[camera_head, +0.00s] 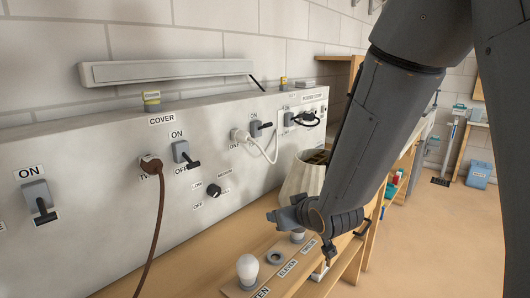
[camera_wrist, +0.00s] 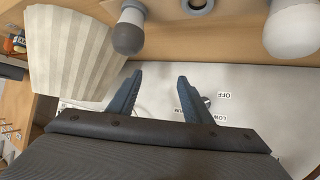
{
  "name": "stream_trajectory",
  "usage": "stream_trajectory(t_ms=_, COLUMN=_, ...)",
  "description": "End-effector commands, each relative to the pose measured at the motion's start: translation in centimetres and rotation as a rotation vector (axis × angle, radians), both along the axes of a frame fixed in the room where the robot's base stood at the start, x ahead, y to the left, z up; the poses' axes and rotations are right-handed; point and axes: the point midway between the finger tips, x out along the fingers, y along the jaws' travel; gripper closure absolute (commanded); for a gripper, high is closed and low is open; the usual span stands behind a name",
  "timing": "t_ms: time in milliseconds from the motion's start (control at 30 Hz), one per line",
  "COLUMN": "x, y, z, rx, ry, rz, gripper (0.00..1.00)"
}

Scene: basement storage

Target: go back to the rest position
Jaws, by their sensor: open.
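My gripper (camera_head: 278,215) shows in the head view at the end of my arm, above the wooden bench and pointing left toward the grey panel. In the wrist view its two dark blue fingers (camera_wrist: 160,78) stand apart with nothing between them. The panel's surface and its upside-down OFF and LOW labels show beyond them. My arm comes down from the upper right and hides part of the bench and panel end.
The panel (camera_head: 95,165) carries switches, a dial and plugged cords; a brown cord (camera_head: 158,215) hangs in front. A bulb (camera_head: 247,268) and an empty socket (camera_head: 275,257) are on the bench. A pleated lampshade (camera_head: 302,177) stands close behind my gripper. Open floor (camera_head: 440,235) lies right.

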Motion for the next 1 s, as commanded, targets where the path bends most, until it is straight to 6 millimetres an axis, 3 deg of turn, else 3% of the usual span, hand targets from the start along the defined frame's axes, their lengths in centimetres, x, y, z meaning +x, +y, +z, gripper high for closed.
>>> stream_trajectory(t_ms=100, x=-2.8, y=-4.6, z=-1.4, rx=-0.066, ry=0.178, rz=-0.1, gripper=0.55)
stream_trajectory(t_ms=300, x=-10.4, y=-10.6, z=-3.0, rx=-0.137, ry=0.51, rz=-0.25, gripper=0.55)
stream_trajectory(t_ms=500, x=-18.7, y=-13.7, z=-2.7, rx=-0.153, ry=0.81, rz=-0.348, gripper=0.55)
stream_trajectory(t_ms=600, x=-21.5, y=-14.2, z=-2.3, rx=-0.15, ry=0.909, rz=-0.373, gripper=0.55)
stream_trajectory(t_ms=767, x=-23.7, y=-14.4, z=-1.9, rx=-0.146, ry=0.984, rz=-0.386, gripper=0.55)
stream_trajectory(t_ms=1000, x=-23.7, y=-14.4, z=-1.9, rx=-0.146, ry=0.984, rz=-0.386, gripper=0.55)
